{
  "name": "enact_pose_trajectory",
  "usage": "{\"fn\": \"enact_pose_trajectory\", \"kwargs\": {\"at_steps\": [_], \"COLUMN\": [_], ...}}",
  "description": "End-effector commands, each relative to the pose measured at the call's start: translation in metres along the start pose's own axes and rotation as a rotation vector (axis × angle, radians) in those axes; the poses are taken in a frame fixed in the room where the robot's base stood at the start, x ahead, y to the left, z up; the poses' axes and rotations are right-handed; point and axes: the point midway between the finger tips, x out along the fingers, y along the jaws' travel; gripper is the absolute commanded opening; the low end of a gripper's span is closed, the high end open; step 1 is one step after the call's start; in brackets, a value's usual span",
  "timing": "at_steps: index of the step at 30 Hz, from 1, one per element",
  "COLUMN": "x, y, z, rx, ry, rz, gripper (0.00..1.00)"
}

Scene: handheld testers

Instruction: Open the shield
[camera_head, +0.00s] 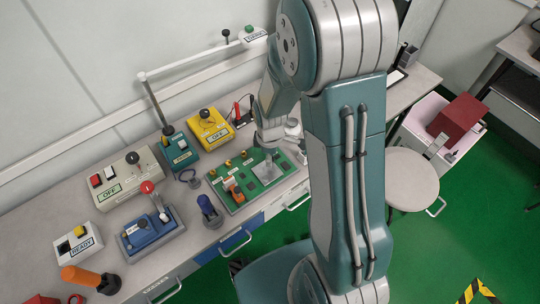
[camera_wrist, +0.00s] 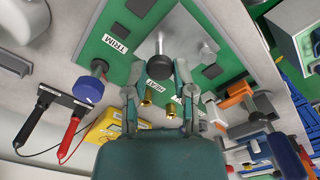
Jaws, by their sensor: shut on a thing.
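The green circuit board (camera_head: 241,201) lies on the workbench, and it also fills the upper part of the wrist view (camera_wrist: 104,55). A grey metal plate, which looks like the shield (camera_wrist: 196,32), sits on the board; in the head view the shield (camera_head: 266,170) is at the board's right. A knob on a short stem (camera_wrist: 160,44) stands out from it. My gripper (camera_wrist: 160,70) is shut on this knob, a finger on each side. In the head view, my arm partly covers the shield, and the fingertips are hard to make out.
An orange-handled clamp (camera_head: 232,186) stands on the board's left part. A yellow box (camera_head: 209,128), a teal meter (camera_head: 179,151) and probe leads (camera_wrist: 55,118) lie around it. A blue-handled tool (camera_head: 208,208) stands left of the board.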

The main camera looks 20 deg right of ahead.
Motion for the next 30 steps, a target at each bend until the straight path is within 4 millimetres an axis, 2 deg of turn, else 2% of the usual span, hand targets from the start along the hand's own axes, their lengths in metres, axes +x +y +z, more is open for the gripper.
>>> {"fn": "enact_pose_trajectory", "kwargs": {"at_steps": [14,30], "x": [-0.002,-0.005], "y": [0.006,0.028], "z": [-0.005,-0.026], "rx": [-0.002,-0.001], "ry": [-0.090,-0.422], "rz": [-0.089,-0.420], "gripper": [0.00,0.00]}}
